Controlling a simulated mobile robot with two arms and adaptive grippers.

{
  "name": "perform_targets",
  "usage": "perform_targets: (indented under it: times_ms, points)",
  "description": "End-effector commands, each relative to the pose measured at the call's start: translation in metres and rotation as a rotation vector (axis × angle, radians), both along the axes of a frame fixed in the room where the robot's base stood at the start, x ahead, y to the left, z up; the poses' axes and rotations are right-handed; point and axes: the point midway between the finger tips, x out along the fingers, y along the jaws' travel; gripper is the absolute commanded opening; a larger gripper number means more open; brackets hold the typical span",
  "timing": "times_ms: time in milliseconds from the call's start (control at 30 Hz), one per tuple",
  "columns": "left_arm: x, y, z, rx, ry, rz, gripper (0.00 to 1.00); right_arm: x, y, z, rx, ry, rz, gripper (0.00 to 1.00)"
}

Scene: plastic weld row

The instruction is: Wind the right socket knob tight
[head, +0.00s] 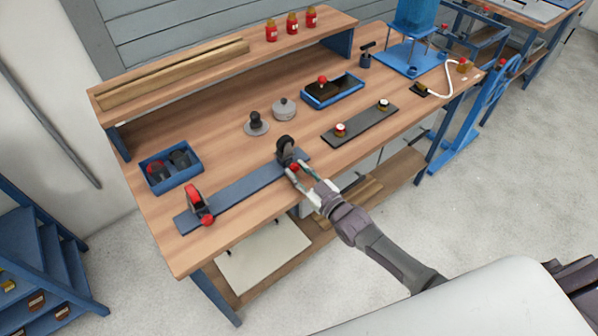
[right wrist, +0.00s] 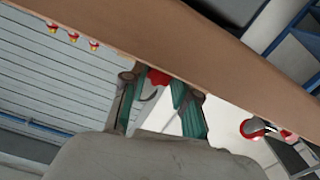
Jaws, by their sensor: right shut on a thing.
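The right socket (head: 284,149) is a dark upright ring at the right end of a long blue-grey bar (head: 245,187). Its red knob (head: 294,167) faces the table's front edge. My right gripper (head: 298,173) is shut on this knob, reaching in from the front. In the right wrist view the red knob (right wrist: 157,77) sits between the green-padded fingers (right wrist: 157,90), which partly hide it. The left socket (head: 194,199), with a red ring and a red knob (head: 208,221), stands at the bar's left end. My left gripper is not in view.
A dark plate (head: 360,127) with two small knobs lies right of the bar. Behind are a grey lidded pot (head: 284,109), a black-knobbed disc (head: 256,124) and a blue tray (head: 334,92). A blue bin (head: 170,167) stands left. The wooden table's front strip (head: 240,222) is clear.

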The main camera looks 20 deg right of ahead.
Motion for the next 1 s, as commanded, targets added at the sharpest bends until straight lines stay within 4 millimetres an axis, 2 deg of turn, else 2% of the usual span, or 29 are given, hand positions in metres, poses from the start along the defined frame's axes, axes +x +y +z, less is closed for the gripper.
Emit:
perform_targets:
  times_ms: [1000]
  points:
    - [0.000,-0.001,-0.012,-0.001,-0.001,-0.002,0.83,0.000,-0.001,-0.002,0.678,0.249,0.000,0.00]
